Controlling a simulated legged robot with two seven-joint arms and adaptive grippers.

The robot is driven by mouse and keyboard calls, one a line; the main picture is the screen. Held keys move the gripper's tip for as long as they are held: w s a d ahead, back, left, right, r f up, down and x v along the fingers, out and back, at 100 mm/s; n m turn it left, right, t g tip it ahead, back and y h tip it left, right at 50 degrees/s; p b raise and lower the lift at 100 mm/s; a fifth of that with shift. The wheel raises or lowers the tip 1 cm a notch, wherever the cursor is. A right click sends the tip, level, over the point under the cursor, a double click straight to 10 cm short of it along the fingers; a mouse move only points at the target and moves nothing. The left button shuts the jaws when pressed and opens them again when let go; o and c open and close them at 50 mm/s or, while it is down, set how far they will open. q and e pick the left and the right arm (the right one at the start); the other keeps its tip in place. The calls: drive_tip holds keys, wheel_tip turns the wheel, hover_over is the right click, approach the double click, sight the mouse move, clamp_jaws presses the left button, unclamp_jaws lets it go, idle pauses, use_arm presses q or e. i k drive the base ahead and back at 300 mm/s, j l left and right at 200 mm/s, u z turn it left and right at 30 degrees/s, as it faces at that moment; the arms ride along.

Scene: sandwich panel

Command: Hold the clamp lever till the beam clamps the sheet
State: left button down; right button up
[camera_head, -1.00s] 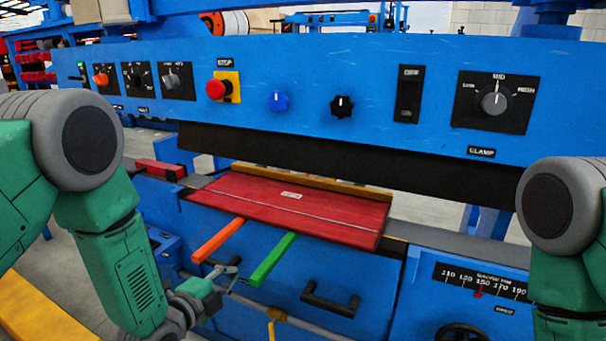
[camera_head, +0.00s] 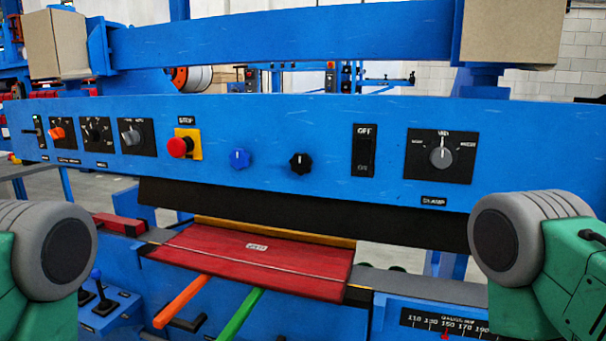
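A red sheet (camera_head: 255,263) with a small white label and a thin line across it lies flat on the machine bed. A long dark beam (camera_head: 300,214) hangs above its back part, and a gap shows between them. An orange handle (camera_head: 182,301) and a green handle (camera_head: 240,314) stick out at the sheet's front edge. Two small levers, one with a blue knob (camera_head: 97,275), stand on a blue box at the lower left. No label shows which lever is the clamp lever. Only upper parts of my arms show, at both sides; both grippers are out of view.
The blue control panel (camera_head: 340,128) spans the view, with a red stop button (camera_head: 178,147), an off/on switch (camera_head: 365,152) and a clamp dial (camera_head: 441,155) pointing up at MID. A gauge scale (camera_head: 450,325) is at the lower right. A yellow strip (camera_head: 275,231) runs behind the sheet.

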sight(96, 274)
drive_tip(key=u, duration=1.15)
drive_tip(key=i+j+z, duration=0.15)
drive_tip(key=z, duration=0.2)
drive_tip(key=i+j+z, duration=0.15)
drive_tip(key=z, duration=0.25)
drive_tip(key=i+j+z, duration=0.1)
drive_tip(key=j+z, duration=0.25)
drive_tip(key=i+j, duration=0.15)
drive_tip(key=j, duration=0.35)
drive_tip(key=i+j+z, duration=0.15)
drive_tip(key=j, duration=0.35)
drive_tip(key=i+j, duration=0.15)
drive_tip(key=j, duration=0.4)
drive_tip(key=i+j+z, duration=0.15)
drive_tip(key=j, duration=0.35)
drive_tip(key=i+j, duration=0.1)
drive_tip(key=j, duration=0.45)
drive_tip(key=z, duration=0.05)
